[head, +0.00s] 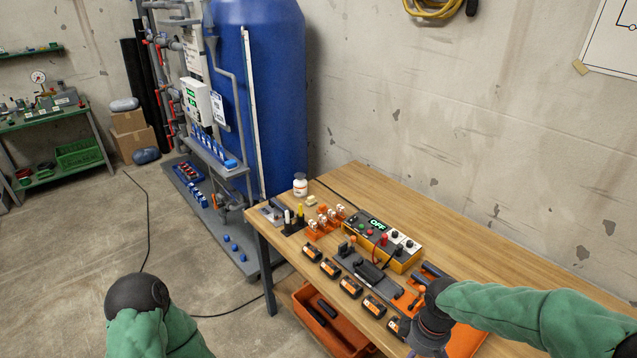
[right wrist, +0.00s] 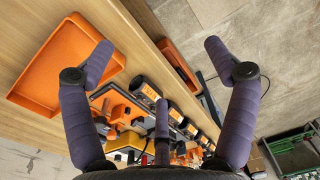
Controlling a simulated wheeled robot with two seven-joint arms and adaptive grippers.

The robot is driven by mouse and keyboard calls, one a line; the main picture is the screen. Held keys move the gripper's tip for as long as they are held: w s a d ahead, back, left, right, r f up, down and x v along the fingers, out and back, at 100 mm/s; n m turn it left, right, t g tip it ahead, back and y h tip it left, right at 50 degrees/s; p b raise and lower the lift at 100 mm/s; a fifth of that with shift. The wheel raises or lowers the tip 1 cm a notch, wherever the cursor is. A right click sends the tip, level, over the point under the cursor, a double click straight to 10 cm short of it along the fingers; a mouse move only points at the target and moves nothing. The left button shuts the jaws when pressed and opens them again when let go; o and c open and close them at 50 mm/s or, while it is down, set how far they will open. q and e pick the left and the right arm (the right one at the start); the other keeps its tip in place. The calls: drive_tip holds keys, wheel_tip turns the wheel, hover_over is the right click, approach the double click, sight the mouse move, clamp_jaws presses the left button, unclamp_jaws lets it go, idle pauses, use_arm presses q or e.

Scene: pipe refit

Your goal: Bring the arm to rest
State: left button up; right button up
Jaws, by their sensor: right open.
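My right gripper (head: 430,335) is over the front right part of the wooden table (head: 400,190), its arm coming in from the right in a green sleeve. In the right wrist view its purple fingers (right wrist: 158,55) are spread wide with nothing between them. An empty orange tray (right wrist: 65,65) lies on the table to the left in that view; part of it shows behind the gripper in the head view (head: 468,342). My left arm shows only as a green sleeve and a dark round joint at the lower left; its gripper is out of the picture.
An orange bin (head: 308,292) sits below. A blue tank (head: 265,90) and a green bench (head: 60,125) stand beyond. The table's back right is clear.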

drive_tip(key=s+a+f+m+y, duration=0.1)
drive_tip(key=s+a+f+m, duration=0.2)
drive_tip(key=f, duration=0.5)
drive_tip(key=s+a+f+m+y, duration=0.1)
drive_tip(key=s+a+f+m, duration=0.2)
drive_tip(key=f, duration=0.5)
drive_tip(key=s+a+f+m+y, duration=0.1)
drive_tip(key=s+a+f+m, duration=0.2)
drive_tip(key=s+a+f, duration=0.2)
wheel_tip(320, 180, down, 4)
drive_tip(key=shift+s+a+r+m+t, duration=0.15)
drive_tip(key=shift+s+a+m+t, duration=0.2)
drive_tip(key=shift+a, duration=0.6)
drive_tip(key=shift+w, duration=0.1)
